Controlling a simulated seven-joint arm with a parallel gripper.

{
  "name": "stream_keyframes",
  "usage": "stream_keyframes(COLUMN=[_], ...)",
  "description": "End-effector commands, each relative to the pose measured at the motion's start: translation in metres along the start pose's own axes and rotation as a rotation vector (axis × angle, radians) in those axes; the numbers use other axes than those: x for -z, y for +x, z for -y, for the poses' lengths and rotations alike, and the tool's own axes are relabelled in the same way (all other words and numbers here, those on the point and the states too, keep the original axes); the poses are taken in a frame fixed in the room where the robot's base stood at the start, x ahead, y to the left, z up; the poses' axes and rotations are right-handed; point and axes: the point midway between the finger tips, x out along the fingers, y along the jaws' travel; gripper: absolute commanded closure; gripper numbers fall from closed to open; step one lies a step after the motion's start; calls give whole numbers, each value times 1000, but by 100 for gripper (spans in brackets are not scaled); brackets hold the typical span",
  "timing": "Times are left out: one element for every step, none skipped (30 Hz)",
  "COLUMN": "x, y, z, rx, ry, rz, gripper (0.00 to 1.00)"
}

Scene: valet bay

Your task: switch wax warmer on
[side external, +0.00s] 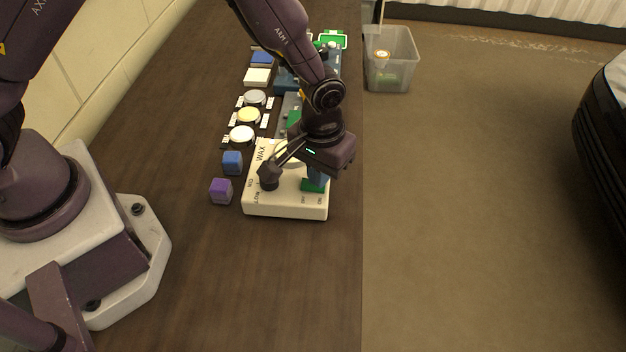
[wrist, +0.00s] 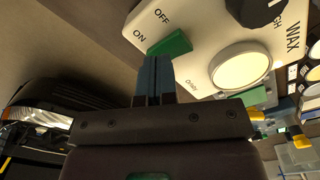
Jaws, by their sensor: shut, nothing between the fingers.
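The wax warmer (side external: 285,207) is a white box marked WAX near the right edge of the dark counter. It also shows in the wrist view (wrist: 207,32), with a black knob (wrist: 257,8), a round cream wax well (wrist: 240,70) and a green switch (wrist: 170,45) beside the printed ON and OFF. The switch shows in the side view (side external: 312,187) too, partly hidden by my gripper. My gripper (wrist: 157,58) is shut and empty, its blue-grey fingertips right at the switch's edge. I cannot tell whether they touch, or which way the switch is set.
A blue block (side external: 232,162) and a purple block (side external: 221,190) sit left of the warmer. Several round tins (side external: 242,136) and sponges (side external: 257,76) line the counter behind. A clear bin (side external: 391,62) stands right of the counter; a dark car (side external: 605,140) is far right.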

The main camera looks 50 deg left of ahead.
Motion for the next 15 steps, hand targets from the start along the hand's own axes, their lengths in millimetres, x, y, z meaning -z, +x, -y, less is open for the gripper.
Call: stream_keyframes(x=[0, 1, 0, 0, 0, 0, 0, 0, 0, 0, 0, 0, 0, 0, 0], y=[-5, -8, -11, -13, -16, -19, -22, -24, -27, -30, -32, -35, -38, -40, -43], z=[0, 0, 0, 0, 0, 0, 0, 0, 0, 0, 0, 0, 0, 0, 0], rx=[-2, -2, -2, -2, -2, -2, -2, -2, -2, -2, -2, -2, -2, -2, -1], ry=[0, 0, 0, 0, 0, 0, 0, 0, 0, 0, 0, 0, 0, 0, 0], rz=[-3, -3, -3, -3, -3, -3, -3, -3, -3, -3, -3, -3, -3, -3, -3], gripper=[100, 100, 100, 100, 100, 100, 100, 100, 100, 100, 100, 100, 100, 100, 100])
